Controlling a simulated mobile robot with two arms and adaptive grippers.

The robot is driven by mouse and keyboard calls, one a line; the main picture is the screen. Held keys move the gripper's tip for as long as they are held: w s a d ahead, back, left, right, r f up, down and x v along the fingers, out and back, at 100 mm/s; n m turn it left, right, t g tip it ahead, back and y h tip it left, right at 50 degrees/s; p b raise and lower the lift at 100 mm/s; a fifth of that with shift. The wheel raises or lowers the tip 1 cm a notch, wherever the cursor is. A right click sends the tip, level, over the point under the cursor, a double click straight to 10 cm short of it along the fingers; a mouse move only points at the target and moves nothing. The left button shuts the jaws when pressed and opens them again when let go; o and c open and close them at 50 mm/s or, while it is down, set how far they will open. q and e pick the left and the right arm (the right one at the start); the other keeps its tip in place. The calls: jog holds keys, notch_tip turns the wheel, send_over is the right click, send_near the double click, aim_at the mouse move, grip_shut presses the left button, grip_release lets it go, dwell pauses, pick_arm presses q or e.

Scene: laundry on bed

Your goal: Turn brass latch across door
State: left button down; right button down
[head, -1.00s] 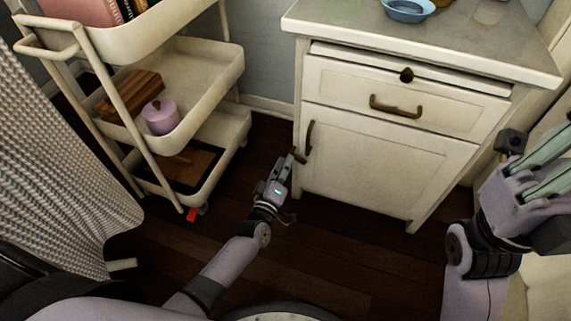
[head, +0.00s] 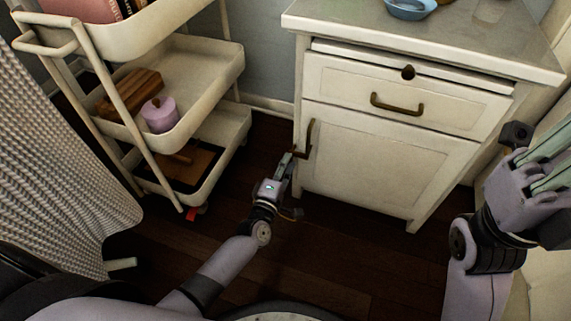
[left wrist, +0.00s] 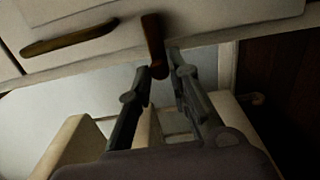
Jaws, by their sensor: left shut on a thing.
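The brass latch (head: 302,153) sits at the left edge of the white cabinet door (head: 380,165), beside the lower end of the door's upright brass handle (head: 310,136). In the left wrist view the latch (left wrist: 153,42) is a short dark brass bar whose end lies at my fingertips, with the handle (left wrist: 70,38) to its left. My left gripper (head: 288,161) is shut on the latch; its fingers also show in the left wrist view (left wrist: 160,68). My right gripper (head: 520,150) is at the right edge, away from the door, and its finger state is unclear.
A cream cart (head: 190,135) with wooden blocks and a lilac jar stands at the left. Above the door is a drawer (head: 440,107) with a brass pull. A blue bowl (head: 410,8) sits on the cabinet top. The dark floor (head: 330,255) in front is clear.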

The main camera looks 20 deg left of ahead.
pick_arm(q)
jog(key=shift+a, duration=0.1)
jog(key=c, duration=1.5)
grip_release()
jog(key=s, duration=1.2)
jog(key=shift+a, duration=0.15)
